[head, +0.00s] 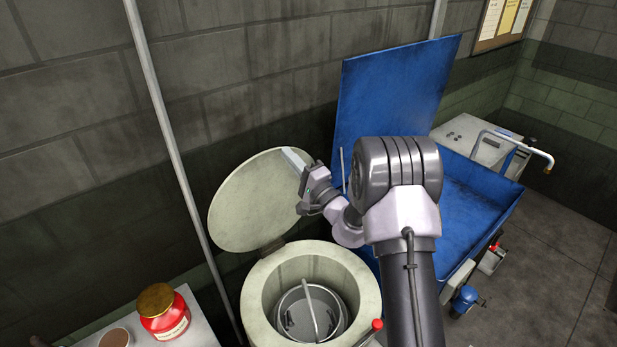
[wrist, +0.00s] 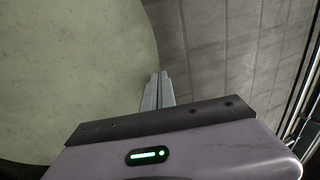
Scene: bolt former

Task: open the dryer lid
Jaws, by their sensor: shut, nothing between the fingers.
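The round dryer lid (head: 258,200) is pale green-grey and stands raised and tilted back on its hinge at the rear of the dryer (head: 262,295). The dryer's mouth is open, and a metal basket (head: 308,315) with a bar handle shows inside. My gripper (head: 292,158) is at the upper right edge of the lid, fingers together and empty. In the wrist view, my gripper's fingers (wrist: 157,92) lie along the edge of the lid (wrist: 70,70); I cannot tell whether they touch it.
A blue bin (head: 395,95) with a raised panel stands right of the dryer. A red jar (head: 165,312) and a cup (head: 115,338) sit on a table at lower left. A red-knobbed lever (head: 376,325) is at the dryer's front right. A grey block wall is behind.

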